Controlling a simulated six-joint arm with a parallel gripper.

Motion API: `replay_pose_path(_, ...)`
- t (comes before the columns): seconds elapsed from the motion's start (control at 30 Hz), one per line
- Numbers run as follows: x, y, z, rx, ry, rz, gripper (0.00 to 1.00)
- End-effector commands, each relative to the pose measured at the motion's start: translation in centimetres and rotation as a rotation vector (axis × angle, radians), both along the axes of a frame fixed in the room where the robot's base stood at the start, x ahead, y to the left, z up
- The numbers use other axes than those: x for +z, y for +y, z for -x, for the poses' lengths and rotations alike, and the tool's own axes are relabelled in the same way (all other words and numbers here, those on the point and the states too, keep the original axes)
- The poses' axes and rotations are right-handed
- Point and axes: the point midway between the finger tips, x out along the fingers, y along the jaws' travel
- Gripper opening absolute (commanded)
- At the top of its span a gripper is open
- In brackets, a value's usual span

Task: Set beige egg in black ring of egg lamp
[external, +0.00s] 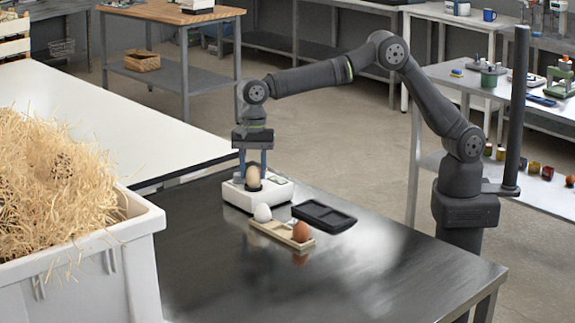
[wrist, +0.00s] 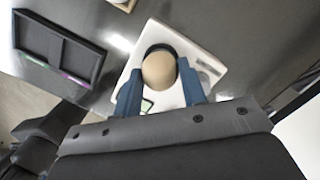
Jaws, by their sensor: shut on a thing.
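The beige egg (external: 253,176) stands upright at the black ring (external: 254,188) on top of the white egg lamp (external: 240,197). My gripper (external: 253,171) points down over the lamp, with its blue fingers on either side of the egg. In the wrist view the fingers (wrist: 160,95) flank the beige egg (wrist: 159,70) and are shut on it. The black ring (wrist: 163,48) shows as a dark arc behind the egg there. The lower end of the egg is hidden, so I cannot tell how fully it rests in the ring.
A wooden holder (external: 270,231) with a white egg (external: 263,213) and a brown egg (external: 301,232) sits in front of the lamp. A black tray (external: 324,215) lies to its right. A white crate of straw (external: 110,260) stands at the left. The front of the steel table (external: 370,280) is clear.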

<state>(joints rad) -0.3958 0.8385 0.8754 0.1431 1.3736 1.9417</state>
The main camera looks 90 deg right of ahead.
Motion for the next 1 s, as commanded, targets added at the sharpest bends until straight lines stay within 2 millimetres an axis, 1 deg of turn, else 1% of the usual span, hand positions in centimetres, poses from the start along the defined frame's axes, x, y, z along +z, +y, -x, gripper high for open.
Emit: replay_pose_path(1.0, -0.56, -0.01, 0.01, 0.000, 0.000, 0.000, 0.25)
